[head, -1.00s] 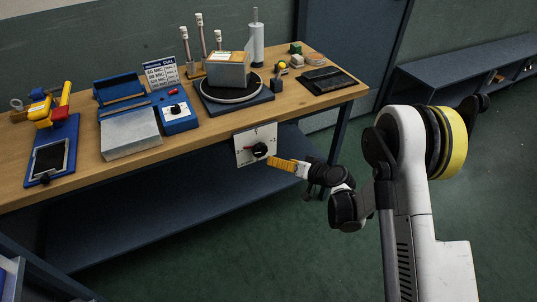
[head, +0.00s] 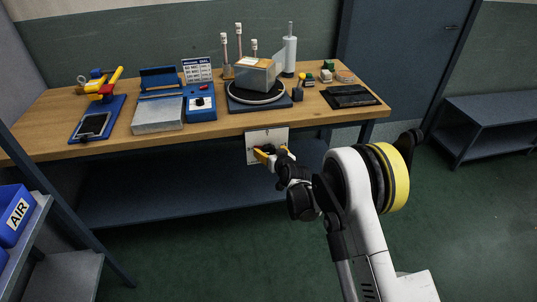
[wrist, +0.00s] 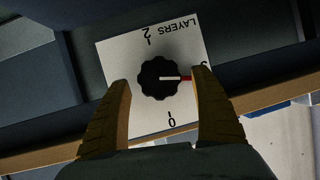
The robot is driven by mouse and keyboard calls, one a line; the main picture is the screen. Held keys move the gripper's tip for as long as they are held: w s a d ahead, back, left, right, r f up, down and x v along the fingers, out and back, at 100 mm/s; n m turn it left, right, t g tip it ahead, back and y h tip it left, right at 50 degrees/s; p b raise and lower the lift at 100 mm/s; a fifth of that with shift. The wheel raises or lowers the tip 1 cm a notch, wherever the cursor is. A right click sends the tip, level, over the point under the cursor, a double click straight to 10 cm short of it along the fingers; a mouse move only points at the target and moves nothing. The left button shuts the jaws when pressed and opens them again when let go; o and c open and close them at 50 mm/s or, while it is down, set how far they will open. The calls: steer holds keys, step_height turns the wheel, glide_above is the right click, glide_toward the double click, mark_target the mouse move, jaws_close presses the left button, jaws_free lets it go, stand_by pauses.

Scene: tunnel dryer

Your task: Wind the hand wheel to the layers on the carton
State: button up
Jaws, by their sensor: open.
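The hand wheel (wrist: 157,79) is a black scalloped knob on a white plate (wrist: 125,58) marked LAYERS, on the bench's front edge. The plate also shows in the head view (head: 281,133). In the wrist view the lettering is upside down, with a 2 above and a 0 below. The red and white pointer faces right, toward a mark partly hidden by a finger. My gripper (wrist: 160,80) is open, its yellow fingers on either side of the wheel; contact is unclear. The carton (head: 255,74), a grey box with tan top, sits on the round turntable (head: 244,98); its print is unreadable.
The wooden bench (head: 235,122) also holds a blue box with a dial (head: 201,103), a sign (head: 197,70), a white cylinder (head: 289,56) and a black pad (head: 349,96). A blue lower shelf (head: 180,190) runs beneath. Open green floor lies in front.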

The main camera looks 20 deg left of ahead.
steer(key=shift+x, duration=0.9)
steer(key=c, duration=1.2)
steer(key=shift+n+t+h, duration=0.3)
steer(key=shift+n+h, duration=0.3)
steer(key=shift+n, duration=0.4)
steer(key=o, duration=1.2)
steer(key=shift+s+r, duration=0.1)
